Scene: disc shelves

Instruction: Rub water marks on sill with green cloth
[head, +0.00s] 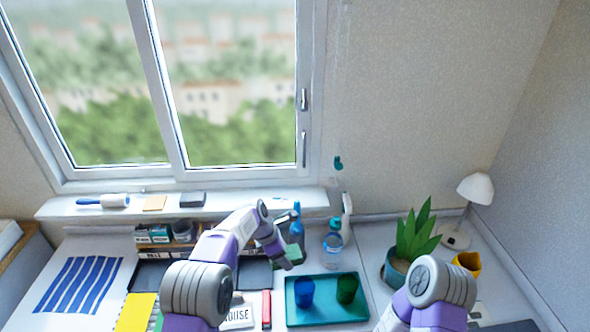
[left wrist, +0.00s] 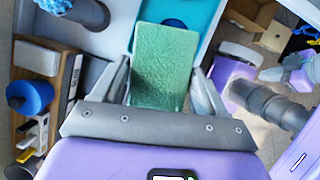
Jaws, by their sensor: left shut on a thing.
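My left gripper (left wrist: 165,88) is shut on a green cloth (left wrist: 165,55), a textured rectangular pad held between the two fingers. In the head view the gripper (head: 285,252) is above the desk, in front of the window sill (head: 235,202) and apart from it. The sill is white and runs below the window. A small bluish patch (head: 280,199) shows near its right end; I cannot tell if it is water marks. My right arm comes in at the lower right, but its gripper is out of view.
On the sill lie a roller (head: 115,201), a tan pad (head: 155,203) and a dark block (head: 193,199). A teal tray (head: 325,312) holds a blue cup (head: 304,292) and a green cup (head: 346,289). A clear bottle (head: 333,243) and a potted plant (head: 416,235) stand to the right.

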